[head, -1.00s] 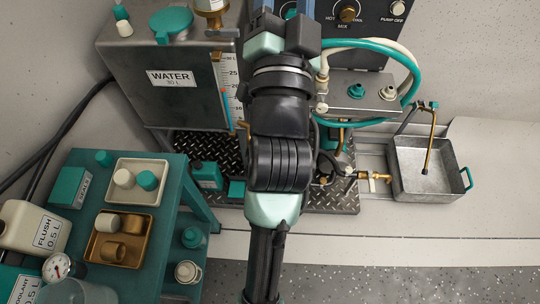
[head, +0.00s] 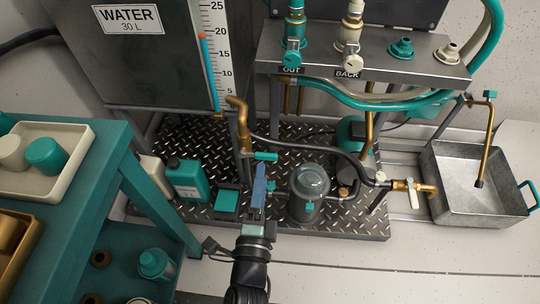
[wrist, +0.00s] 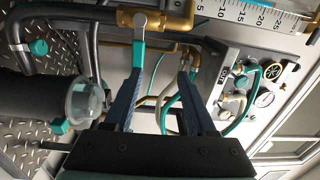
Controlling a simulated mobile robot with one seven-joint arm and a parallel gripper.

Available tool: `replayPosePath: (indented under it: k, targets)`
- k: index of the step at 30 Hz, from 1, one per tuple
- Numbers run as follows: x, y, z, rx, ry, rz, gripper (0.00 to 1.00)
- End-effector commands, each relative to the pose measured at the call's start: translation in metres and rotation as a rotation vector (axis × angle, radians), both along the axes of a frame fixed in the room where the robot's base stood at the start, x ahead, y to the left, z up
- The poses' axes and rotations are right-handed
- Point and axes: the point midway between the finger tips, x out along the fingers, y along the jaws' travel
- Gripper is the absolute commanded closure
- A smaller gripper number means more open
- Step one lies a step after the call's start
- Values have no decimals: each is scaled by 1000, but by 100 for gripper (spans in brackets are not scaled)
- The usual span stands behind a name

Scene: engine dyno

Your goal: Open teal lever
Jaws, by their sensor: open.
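The teal lever (head: 265,156) is on a brass valve (head: 243,142) below the water tank. It also shows in the wrist view (wrist: 139,52), hanging from the brass fitting at the top. My gripper (head: 260,172) is open, its blue fingers just in front of the lever in the head view. In the wrist view my gripper (wrist: 162,68) has the lever close to its left fingertip, with the right finger apart from it. Nothing is held between the fingers. I cannot tell whether the left finger touches the lever.
A clear-domed canister (head: 308,190) stands close right of my gripper on the diamond-plate floor. A teal bottle (head: 188,180) stands to its left. A teal cart (head: 105,160) is at the left, a metal basin (head: 462,215) at the right. Other valves with teal and cream handles sit above.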

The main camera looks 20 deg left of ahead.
Motion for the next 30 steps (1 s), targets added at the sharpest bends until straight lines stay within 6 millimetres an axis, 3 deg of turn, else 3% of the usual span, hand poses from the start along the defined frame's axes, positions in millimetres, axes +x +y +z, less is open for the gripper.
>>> replayPosePath:
  k: [1,3,8,24,30]
  targets:
    - [-5,-2,-22,11,17,-2,44]
    - [-9,-3,-33,24,33,-4,44]
    - [-6,-3,-37,34,40,-8,44]
    - [82,22,-35,32,38,-7,44]
    - [105,29,-35,32,38,-7,44]
